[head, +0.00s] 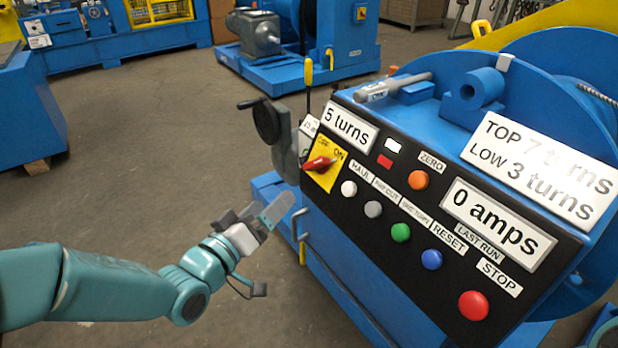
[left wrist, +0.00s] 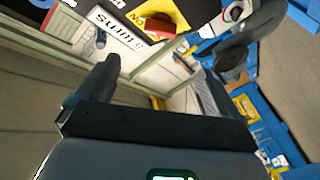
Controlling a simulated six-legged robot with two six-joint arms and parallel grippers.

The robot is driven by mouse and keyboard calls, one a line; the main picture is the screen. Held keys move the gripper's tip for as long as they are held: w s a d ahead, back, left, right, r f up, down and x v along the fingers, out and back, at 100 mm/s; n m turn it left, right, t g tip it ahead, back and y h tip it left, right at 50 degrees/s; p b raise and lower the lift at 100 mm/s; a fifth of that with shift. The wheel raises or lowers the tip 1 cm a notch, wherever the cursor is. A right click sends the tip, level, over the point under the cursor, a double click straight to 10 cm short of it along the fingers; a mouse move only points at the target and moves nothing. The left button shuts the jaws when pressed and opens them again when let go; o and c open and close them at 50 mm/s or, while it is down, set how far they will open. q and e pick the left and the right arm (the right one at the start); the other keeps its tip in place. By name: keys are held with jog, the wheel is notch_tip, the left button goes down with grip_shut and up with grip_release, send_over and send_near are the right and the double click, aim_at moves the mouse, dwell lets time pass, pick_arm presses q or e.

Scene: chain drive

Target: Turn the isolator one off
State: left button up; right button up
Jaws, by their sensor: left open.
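The isolator is a red rotary handle (head: 319,163) on a yellow plate (head: 327,178) at the left end of the black control panel (head: 362,195). The plate carries OFF and ON lettering, and the handle lies slanted across it. In the left wrist view the red handle (left wrist: 160,27) shows at the top, beyond the fingers. My left gripper (head: 262,212) is open and empty, below and left of the isolator, apart from it. Its two fingers show in the left wrist view (left wrist: 150,85). At the right edge a bit of teal, likely my right arm, shows without its gripper.
A black handwheel (head: 266,120) stands just left of the isolator. A yellow-topped lever (head: 308,72) rises behind it. Several buttons, including a red STOP button (head: 473,305), sit on the panel. The floor (head: 140,160) left of the panel is clear.

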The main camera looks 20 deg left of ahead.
aim_at(312, 165)
pick_arm(q)
jog(key=b+x, duration=0.2)
jog(key=x, duration=1.3)
jog(key=c, duration=1)
